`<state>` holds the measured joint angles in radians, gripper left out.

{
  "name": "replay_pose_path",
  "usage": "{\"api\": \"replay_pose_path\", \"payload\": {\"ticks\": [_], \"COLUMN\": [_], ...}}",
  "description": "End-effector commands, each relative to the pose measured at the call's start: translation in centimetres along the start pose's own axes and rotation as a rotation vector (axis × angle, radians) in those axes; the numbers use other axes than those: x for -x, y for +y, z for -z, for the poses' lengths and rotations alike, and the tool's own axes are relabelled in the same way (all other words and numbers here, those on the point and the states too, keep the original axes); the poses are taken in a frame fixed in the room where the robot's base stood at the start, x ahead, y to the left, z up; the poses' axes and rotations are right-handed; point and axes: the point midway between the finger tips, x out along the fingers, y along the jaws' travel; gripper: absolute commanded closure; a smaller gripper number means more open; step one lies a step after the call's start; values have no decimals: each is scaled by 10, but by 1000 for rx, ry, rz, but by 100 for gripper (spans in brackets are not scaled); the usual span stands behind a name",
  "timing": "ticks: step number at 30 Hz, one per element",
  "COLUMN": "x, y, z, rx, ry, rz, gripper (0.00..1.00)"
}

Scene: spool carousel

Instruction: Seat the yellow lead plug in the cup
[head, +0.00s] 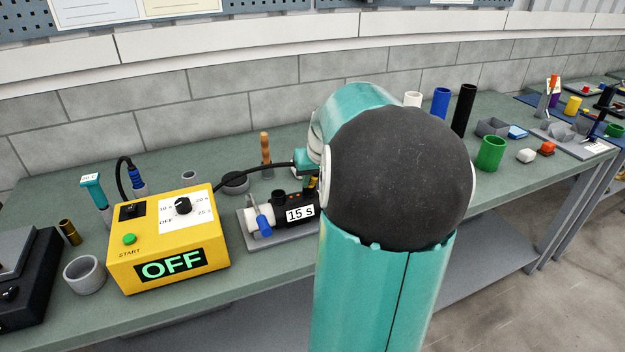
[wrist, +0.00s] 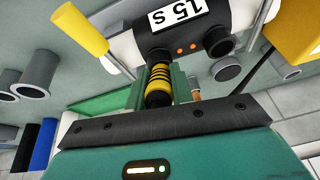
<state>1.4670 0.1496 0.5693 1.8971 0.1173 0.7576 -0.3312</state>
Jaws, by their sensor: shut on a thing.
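The yellow lead plug (wrist: 158,92), ringed with black, is between the green fingers of my gripper (wrist: 159,84) in the wrist view. My gripper is shut on it. The plug's far end meets a dark ring on the black and white device marked 15 S (wrist: 165,28); I cannot tell whether it is inside or only in front of it. Dark round cup-like openings (wrist: 217,41) show beside it. In the head view the device (head: 290,207) lies on a grey base, and a bit of yellow (head: 314,184) shows at its right end. My arm hides most of the gripper there.
A grey cup (head: 84,275) stands at the front left. A green cup (head: 491,153) and several tubes stand right of my arm.

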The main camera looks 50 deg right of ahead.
Motion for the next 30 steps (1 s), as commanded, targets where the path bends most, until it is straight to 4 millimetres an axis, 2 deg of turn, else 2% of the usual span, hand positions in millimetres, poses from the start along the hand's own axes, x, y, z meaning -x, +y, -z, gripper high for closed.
{"api": "replay_pose_path", "payload": {"ticks": [5, 11, 14, 20, 24, 30], "x": [6, 30, 50, 107, 130, 156], "y": [0, -2, -6, -18, -27, -35], "z": [3, 13, 6, -11, -37, -63], "rx": [1, 1, 2, 3, 3, 1], "ry": [2, 4, 4, 7, 3, 3], "rz": [-1, -1, -5, -4, -3, 1], "gripper": [100, 100, 100, 100, 100, 100]}}
